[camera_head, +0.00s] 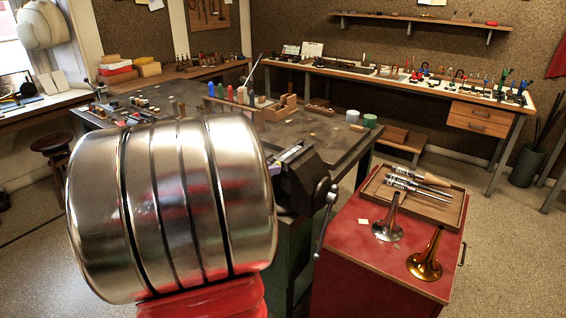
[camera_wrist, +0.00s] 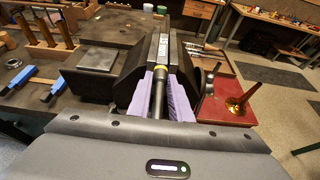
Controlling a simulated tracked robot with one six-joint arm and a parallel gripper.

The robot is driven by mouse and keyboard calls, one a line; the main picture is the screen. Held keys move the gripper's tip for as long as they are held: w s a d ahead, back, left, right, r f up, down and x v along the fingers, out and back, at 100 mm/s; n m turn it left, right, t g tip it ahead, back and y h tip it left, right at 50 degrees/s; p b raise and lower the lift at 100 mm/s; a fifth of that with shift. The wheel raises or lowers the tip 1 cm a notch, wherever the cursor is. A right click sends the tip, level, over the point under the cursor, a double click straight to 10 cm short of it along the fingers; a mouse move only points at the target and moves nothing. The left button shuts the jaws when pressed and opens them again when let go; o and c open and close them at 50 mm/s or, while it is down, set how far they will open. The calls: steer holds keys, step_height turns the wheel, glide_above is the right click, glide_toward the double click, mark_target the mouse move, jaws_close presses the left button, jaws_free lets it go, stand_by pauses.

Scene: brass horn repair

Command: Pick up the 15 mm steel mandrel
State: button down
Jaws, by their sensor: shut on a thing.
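My gripper (camera_wrist: 165,101) shows in the wrist view with purple ribbed finger pads, shut on a dark rod with a yellow band (camera_wrist: 159,88). I take this rod to be the mandrel; its size cannot be read. The rod lies lengthwise between the pads, pointing away from me, with the vise (camera_wrist: 129,76) around and beyond it. I cannot tell whether the rod touches the vise. In the head view my arm hides most of the gripper and the rod. The vise (camera_head: 308,178) stands at the bench edge there.
A red cabinet (camera_head: 346,240) carries a wooden tray (camera_head: 457,211) with several steel tools, a silver bell (camera_head: 389,228) and a brass bell (camera_head: 426,262). The dark bench (camera_head: 335,137) has racks of tools. Blue-handled tools (camera_wrist: 40,82) lie left of the vise. Floor is open at the right.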

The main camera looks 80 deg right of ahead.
steer(key=shift+r, duration=0.15)
step_height(320, 180, up, 10)
stand_by(0.7)
stand_by(0.5)
